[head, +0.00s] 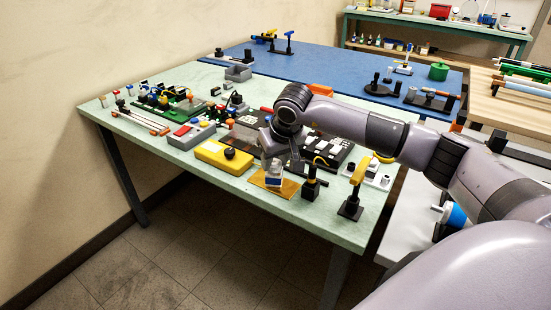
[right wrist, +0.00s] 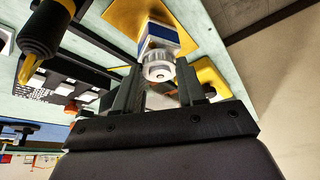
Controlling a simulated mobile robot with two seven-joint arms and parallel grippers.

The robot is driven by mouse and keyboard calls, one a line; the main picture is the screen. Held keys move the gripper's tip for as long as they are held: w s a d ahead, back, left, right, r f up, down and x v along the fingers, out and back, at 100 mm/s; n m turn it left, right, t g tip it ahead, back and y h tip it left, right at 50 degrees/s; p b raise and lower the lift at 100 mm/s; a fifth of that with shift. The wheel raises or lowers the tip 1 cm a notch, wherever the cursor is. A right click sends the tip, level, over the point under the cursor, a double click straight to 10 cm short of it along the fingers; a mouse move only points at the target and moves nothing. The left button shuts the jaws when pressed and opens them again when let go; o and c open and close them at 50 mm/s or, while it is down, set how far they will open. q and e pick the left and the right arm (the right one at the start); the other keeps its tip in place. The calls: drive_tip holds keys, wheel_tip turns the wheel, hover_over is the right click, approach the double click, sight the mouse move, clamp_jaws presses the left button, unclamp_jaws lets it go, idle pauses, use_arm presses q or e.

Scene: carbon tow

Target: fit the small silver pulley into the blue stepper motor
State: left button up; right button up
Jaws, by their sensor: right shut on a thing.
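The blue stepper motor (head: 274,180) stands on a yellow-orange plate (head: 290,187) near the front of the green table. In the right wrist view the motor (right wrist: 162,36) has blue sides and a pale end face. The small silver pulley (right wrist: 158,70) is a round toothed piece between my right gripper's fingertips (right wrist: 158,74), in line with the motor's end face. My right gripper (head: 274,160) is shut on the pulley, just above the motor in the head view. I cannot tell whether the pulley touches the motor or its shaft. My left gripper is not in view.
A yellow box with a black knob (head: 222,156) stands left of the plate.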

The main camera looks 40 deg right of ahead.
drive_tip(key=o, duration=1.1)
drive_tip(key=shift+f, duration=0.2)
drive_tip(key=v, duration=0.7)
drive_tip(key=shift+r, duration=0.15)
drive_tip(key=shift+a, duration=0.1)
